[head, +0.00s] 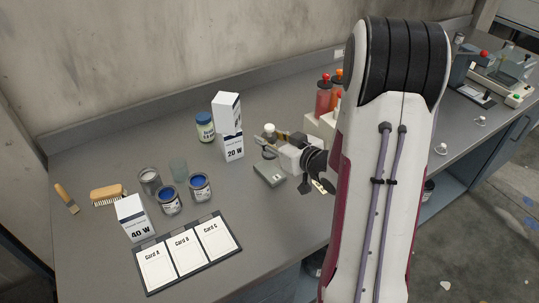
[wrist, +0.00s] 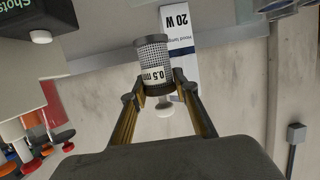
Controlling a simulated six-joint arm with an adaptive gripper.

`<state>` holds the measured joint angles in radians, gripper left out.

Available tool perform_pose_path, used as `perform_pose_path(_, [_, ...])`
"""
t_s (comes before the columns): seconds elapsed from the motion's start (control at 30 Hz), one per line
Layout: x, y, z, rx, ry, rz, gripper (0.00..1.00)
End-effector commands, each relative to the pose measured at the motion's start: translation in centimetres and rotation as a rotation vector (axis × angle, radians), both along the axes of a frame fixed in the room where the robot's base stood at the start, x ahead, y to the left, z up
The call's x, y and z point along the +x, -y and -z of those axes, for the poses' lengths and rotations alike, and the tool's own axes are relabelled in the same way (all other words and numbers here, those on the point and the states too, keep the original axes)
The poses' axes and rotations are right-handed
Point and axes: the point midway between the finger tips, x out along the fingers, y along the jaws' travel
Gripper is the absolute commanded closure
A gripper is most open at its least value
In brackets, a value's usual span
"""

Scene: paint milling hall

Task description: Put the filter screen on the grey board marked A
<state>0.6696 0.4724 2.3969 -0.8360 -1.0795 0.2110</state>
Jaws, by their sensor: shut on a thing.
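The filter screen is a mesh cylinder with dark end rings and a label "0.5 mm" in the wrist view (wrist: 153,55). My gripper (wrist: 157,88) is shut on it, one finger on each side. In the head view my gripper (head: 277,145) is over the bench, right of the white 20 W box; the screen there is small and partly hidden. A dark grey board (head: 197,269) lies flat at the bench front, with white cards marked Card A (head: 155,267), Card B and Card C. The screen is apart from the board, up and right of it.
The 20 W box (head: 233,147) and a jar (head: 205,126) stand behind. A grey square device (head: 269,174) sits below my gripper.

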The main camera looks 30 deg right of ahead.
Motion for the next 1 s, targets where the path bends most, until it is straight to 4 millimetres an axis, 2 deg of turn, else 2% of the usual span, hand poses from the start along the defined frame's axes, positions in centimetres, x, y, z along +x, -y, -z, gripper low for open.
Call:
perform_pose_path(0.2, [0.0,0.0,1.7,0.0,0.0,0.0,0.98])
perform_pose_path(0.77, [0.0,0.0,2.3,0.0,0.0,0.0,0.98])
perform_pose_path(1.0, [0.0,0.0,4.0,0.001,-0.001,0.001,0.98])
